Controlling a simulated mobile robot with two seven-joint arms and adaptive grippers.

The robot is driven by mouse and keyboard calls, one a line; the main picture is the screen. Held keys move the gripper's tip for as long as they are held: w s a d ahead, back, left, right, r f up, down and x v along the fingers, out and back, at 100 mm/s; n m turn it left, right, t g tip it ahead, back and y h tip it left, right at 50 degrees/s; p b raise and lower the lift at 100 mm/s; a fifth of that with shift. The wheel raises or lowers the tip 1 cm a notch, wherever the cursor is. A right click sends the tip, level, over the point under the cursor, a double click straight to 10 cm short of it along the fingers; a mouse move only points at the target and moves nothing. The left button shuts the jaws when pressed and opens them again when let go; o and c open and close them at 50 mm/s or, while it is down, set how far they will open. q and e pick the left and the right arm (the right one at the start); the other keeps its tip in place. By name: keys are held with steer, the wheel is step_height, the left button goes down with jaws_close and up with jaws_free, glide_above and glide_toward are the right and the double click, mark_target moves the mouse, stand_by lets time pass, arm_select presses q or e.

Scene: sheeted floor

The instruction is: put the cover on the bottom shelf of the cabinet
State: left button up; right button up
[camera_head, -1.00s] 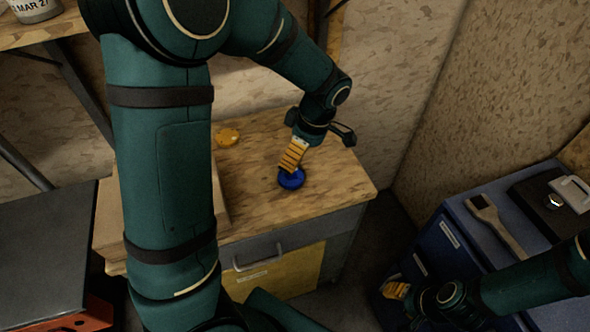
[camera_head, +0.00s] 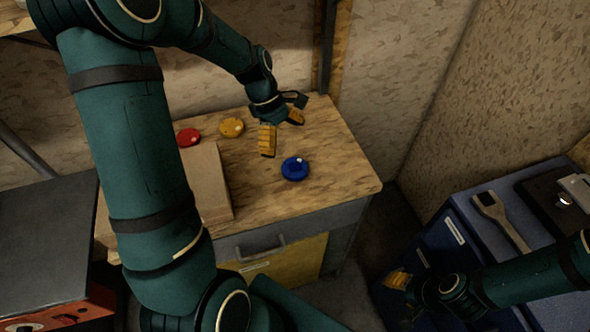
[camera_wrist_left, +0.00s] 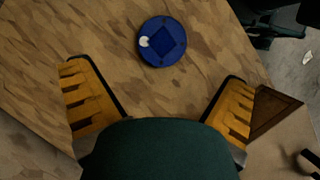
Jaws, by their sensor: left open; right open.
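A round blue lid-like disc (camera_head: 295,169) lies flat on a wooden-topped cabinet (camera_head: 335,200) in the head view. An orange disc (camera_head: 231,127) and a red disc (camera_head: 188,137) lie further back on the same top; I cannot tell which disc is the cover. My left gripper (camera_head: 281,130) is open and empty, just behind the blue disc. In the left wrist view the blue disc (camera_wrist_left: 162,41) sits beyond the spread fingers (camera_wrist_left: 158,82), not between them. My right gripper (camera_head: 398,281) is open and empty beside a blue cabinet (camera_head: 445,230). No bottom shelf is visible.
A cardboard-coloured box (camera_head: 208,180) stands on the wooden top, partly behind my left arm. A drawer with a handle (camera_head: 258,248) is below. A wrench-like tool (camera_head: 500,220) and a black case (camera_head: 545,195) lie on the blue cabinet. A dark box (camera_head: 45,230) stands at left.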

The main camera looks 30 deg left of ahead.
mark_target(294, 166)
arm_select(q)
steer(key=x, duration=0.3)
steer(key=shift+f+b, duration=0.3)
steer(key=x, duration=0.2)
steer(key=b+x, duration=0.1)
steer(key=x, duration=0.1)
steer(key=shift+s+a+f, duration=0.15)
steer(key=shift+s+f, duration=0.05)
steer(key=shift+f, duration=0.1)
steer(key=shift+f+b, duration=0.3)
steer(key=shift+f, duration=0.05)
steer(key=c, duration=1.3)
